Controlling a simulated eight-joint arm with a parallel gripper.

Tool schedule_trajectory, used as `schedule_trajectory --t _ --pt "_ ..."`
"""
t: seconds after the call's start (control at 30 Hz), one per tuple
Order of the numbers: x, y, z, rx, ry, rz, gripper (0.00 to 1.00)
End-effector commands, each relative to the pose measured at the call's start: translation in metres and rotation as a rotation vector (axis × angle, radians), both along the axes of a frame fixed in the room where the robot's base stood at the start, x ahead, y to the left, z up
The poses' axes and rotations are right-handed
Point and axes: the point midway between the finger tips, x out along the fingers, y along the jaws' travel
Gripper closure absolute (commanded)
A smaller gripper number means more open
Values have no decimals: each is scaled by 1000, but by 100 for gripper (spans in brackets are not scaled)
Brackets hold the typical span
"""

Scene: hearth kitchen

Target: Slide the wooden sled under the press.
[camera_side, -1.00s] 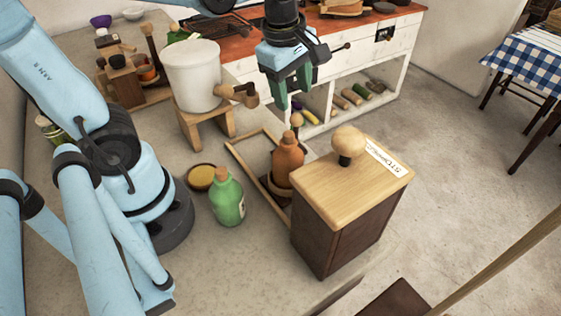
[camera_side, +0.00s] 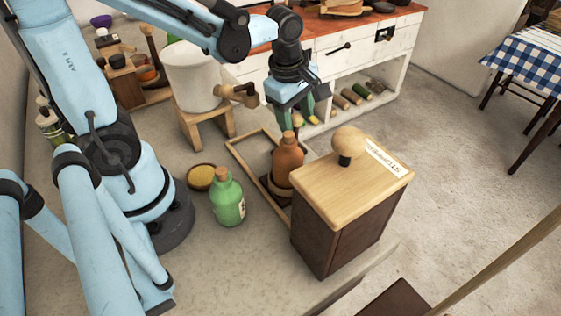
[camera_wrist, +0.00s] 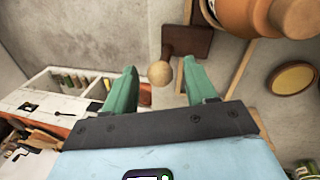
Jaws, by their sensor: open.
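The wooden sled shows in the wrist view as a dark board (camera_wrist: 188,42) with an upright post and round pale knob (camera_wrist: 160,74). In the side view its dark edge (camera_side: 271,189) shows at the brown bottle's foot, within a pale wooden rail frame (camera_side: 251,178). My gripper (camera_side: 298,121) is open, its green fingers pointing down behind the bottle. In the wrist view the knob appears between the fingertips; I cannot tell whether they touch. A dark box with a pale wooden top (camera_side: 325,184) and large knob stands in front; I cannot tell whether it is the press.
The brown bottle (camera_side: 287,158) stands close to my gripper. A green bottle (camera_side: 228,202) and a shallow yellow-filled dish (camera_side: 201,177) are left of the rails. A white crock (camera_side: 192,80) with a wooden tap stands behind.

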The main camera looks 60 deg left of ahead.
Motion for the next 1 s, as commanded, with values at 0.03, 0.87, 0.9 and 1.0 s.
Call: schedule_trajectory --t 0.03,0.87,0.9,1.0 --pt "0 0 0 0 0 0 48" --pt "1 -36 0 -1 2 -9 100" --pt "1 -44 0 -1 2 -9 100" --pt "1 -63 0 0 1 -8 100"
